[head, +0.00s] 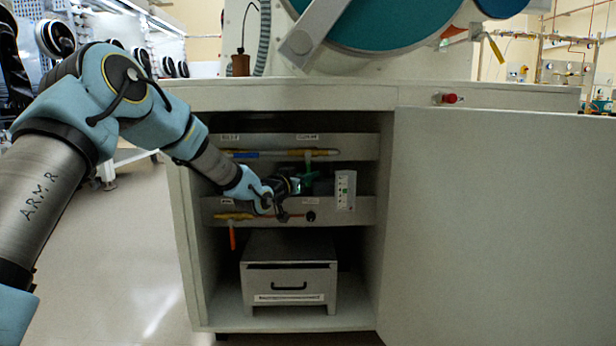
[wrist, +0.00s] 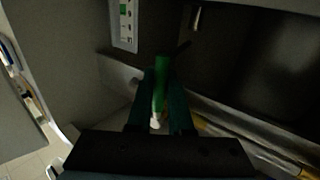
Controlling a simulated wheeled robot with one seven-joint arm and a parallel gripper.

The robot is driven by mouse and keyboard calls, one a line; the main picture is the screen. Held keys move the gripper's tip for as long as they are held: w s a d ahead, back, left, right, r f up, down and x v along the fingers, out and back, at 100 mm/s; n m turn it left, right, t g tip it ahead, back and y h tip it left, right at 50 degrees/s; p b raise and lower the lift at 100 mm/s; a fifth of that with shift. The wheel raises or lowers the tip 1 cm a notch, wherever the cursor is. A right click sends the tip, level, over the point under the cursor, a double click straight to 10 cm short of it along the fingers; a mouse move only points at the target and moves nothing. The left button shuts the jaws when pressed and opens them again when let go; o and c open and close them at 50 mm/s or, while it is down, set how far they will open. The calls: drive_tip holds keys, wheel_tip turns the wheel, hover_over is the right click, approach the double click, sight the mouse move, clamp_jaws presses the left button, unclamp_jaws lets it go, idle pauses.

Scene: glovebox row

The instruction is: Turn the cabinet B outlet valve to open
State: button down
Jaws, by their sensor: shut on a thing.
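My gripper (head: 295,185) reaches into the open cabinet (head: 186,240), between its upper and lower pipe panels. In the wrist view my gripper (wrist: 161,98) is shut on a green valve handle (wrist: 161,72), which lies lengthwise between the two dark fingers. A little of the green handle (head: 311,178) also shows in the head view, just beyond the fingers. A white piece (wrist: 155,123) shows at its near end. The valve body is mostly hidden by my gripper. The labels are too small to read, so I cannot tell which valve this is by name.
The upper panel carries a yellow and blue pipe (head: 270,154). A white indicator box (head: 345,190) stands close right of my gripper. A grey drawer box (head: 290,272) sits below. The door (head: 500,230) stands at right.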

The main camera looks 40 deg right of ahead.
drive_tip(key=shift+s+d+f, duration=0.1)
drive_tip(key=shift+s+d+r+n+t+h+b, duration=0.65)
drive_tip(key=shift+n+t, duration=0.6)
drive_tip(key=shift+n, duration=1.05)
drive_tip(key=shift+s+d+r+n+t+h+b, duration=0.4)
drive_tip(key=shift+n+t+b, duration=0.65)
drive_tip(key=shift+n, duration=1.25)
drive_tip(key=shift+s+d+r+n+t+h+b, duration=0.35)
drive_tip(key=shift+s+d+n+t+h+b, duration=0.25)
drive_tip(key=shift+n+t, duration=1.25)
drive_tip(key=shift+w+d+r+n+g, duration=0.15)
drive_tip(key=shift+n+g, duration=0.2)
drive_tip(key=shift+n, duration=0.3)
drive_tip(key=c, duration=0.8)
unclamp_jaws()
drive_tip(key=shift+c, duration=0.2)
drive_tip(key=p+v, duration=0.3)
drive_tip(key=v, duration=0.8)
drive_tip(key=shift+p, duration=0.3)
